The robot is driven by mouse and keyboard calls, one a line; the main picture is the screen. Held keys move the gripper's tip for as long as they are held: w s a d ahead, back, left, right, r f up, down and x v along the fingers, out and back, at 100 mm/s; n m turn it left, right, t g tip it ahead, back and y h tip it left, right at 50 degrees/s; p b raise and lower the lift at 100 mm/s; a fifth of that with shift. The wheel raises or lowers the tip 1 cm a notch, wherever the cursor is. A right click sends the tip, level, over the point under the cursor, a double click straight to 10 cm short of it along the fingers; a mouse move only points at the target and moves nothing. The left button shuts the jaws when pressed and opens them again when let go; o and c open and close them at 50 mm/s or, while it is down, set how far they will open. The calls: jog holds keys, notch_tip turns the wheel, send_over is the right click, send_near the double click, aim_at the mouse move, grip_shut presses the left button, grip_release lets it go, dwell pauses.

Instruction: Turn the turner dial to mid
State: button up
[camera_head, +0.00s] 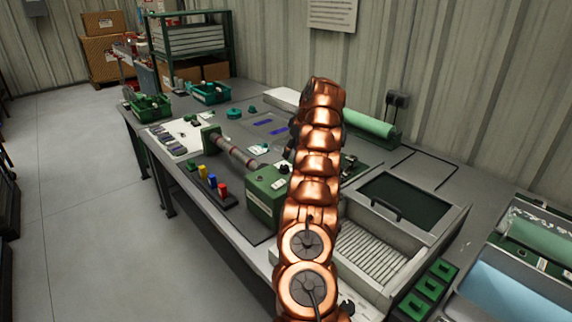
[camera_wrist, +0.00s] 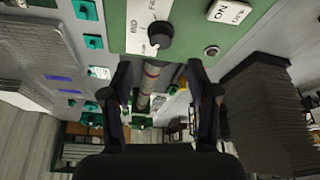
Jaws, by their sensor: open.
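The turner dial is a round black knob (camera_wrist: 160,35) on the green face of the turner's housing (camera_wrist: 195,30) in the wrist view. A white label with small lettering lies beside the knob; one word on it seems to read MID. I cannot tell exactly where the dial points. My gripper (camera_wrist: 160,75) is open, its two black fingers spread either side of the knob's line, with the knob beyond the tips and apart from them. In the head view the green turner housing (camera_head: 262,200) stands left of my copper arm, which hides my gripper.
A striped rod (camera_head: 235,152) runs from the housing to a green end block (camera_head: 210,139). A rack of coloured blocks (camera_head: 212,187) lies in front. A grey tray unit (camera_head: 375,250) stands right of my arm. An ON switch plate (camera_wrist: 228,11) sits near the dial.

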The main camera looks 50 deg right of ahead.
aim_at(284, 166)
jog(key=shift+x, duration=1.3)
jog(key=shift+p+x, duration=0.65)
jog(key=shift+x, duration=1.9)
grip_shut()
